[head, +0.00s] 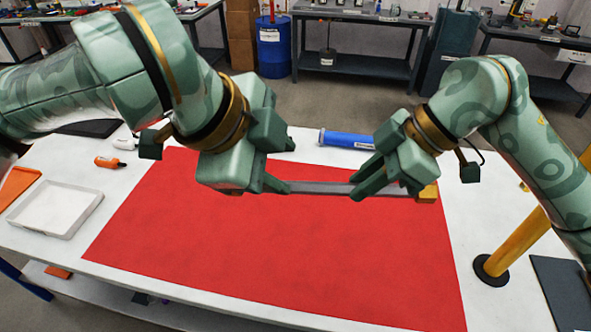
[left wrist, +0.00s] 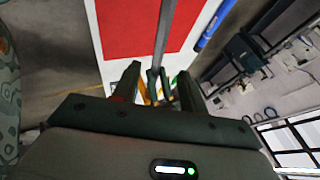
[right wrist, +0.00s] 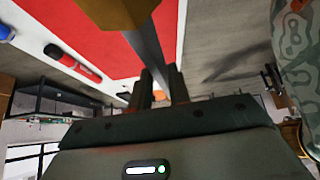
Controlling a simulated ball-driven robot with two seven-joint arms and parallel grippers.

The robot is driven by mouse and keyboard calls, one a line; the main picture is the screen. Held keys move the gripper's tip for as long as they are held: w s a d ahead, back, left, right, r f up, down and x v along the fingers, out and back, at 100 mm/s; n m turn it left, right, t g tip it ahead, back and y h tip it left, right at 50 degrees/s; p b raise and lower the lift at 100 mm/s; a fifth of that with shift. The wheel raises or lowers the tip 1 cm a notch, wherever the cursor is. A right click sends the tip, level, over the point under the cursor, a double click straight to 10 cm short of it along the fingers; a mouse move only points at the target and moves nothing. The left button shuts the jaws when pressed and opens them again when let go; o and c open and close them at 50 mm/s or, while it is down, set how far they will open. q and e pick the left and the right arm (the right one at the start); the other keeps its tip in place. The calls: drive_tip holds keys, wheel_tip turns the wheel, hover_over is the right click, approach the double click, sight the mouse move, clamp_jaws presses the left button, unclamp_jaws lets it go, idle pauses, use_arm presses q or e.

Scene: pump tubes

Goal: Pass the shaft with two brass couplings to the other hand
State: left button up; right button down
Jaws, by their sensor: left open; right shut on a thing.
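The shaft (head: 318,188) is a long grey bar held level above the red mat. One brass coupling (head: 428,194) shows at its right end, and large at the top of the right wrist view (right wrist: 118,8). The other coupling is not visible; the shaft's left end is hidden at my left gripper. My right gripper (head: 357,184) is shut on the shaft near the visible coupling. My left gripper (head: 286,166) is open at the shaft's left part. In the left wrist view the shaft (left wrist: 163,35) runs between its spread fingers in the picture; contact cannot be told.
The red mat (head: 260,260) covers most of the white table and is clear. A blue cylinder (head: 347,139) lies behind the shaft. A white tray (head: 50,212) and an orange-tipped object (head: 108,162) lie at the left. A yellow post (head: 520,238) stands at the right.

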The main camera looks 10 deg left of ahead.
sight(311, 185)
use_arm(q)
drive_tip(key=x, duration=0.9)
drive_tip(key=shift+w+d+f, duration=0.1)
drive_tip(key=shift+w+f, duration=0.15)
drive_tip(key=shift+f, duration=0.1)
clamp_jaws()
use_arm(e)
drive_tip(key=c, duration=1.3)
unclamp_jaws()
drive_tip(key=shift+o, duration=0.2)
